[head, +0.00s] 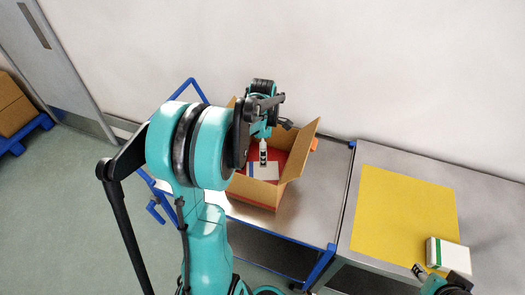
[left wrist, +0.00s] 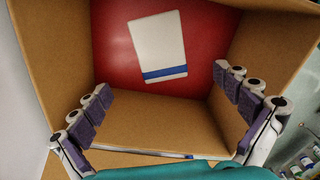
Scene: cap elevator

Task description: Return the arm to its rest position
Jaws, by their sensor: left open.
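My left arm reaches over an open cardboard box (head: 298,160), and my left gripper (head: 263,150) points down into it. In the left wrist view the two purple-padded fingers of the left gripper (left wrist: 163,82) are spread wide with nothing between them. A white carton with a blue stripe (left wrist: 158,45) lies beyond the fingertips on the red bottom of the cardboard box (left wrist: 150,122). That carton also shows in the head view (head: 268,171), apart from the gripper. My right gripper (head: 420,272) is partly in view at the lower right; its opening is unclear.
The cardboard box stands on a metal cart with blue rails (head: 315,215). To the right, a steel table (head: 348,235) carries a yellow mat (head: 400,205) and a white-and-green carton (head: 447,255) near my right gripper. Brown boxes (head: 12,105) stand at the far left. The wall is behind.

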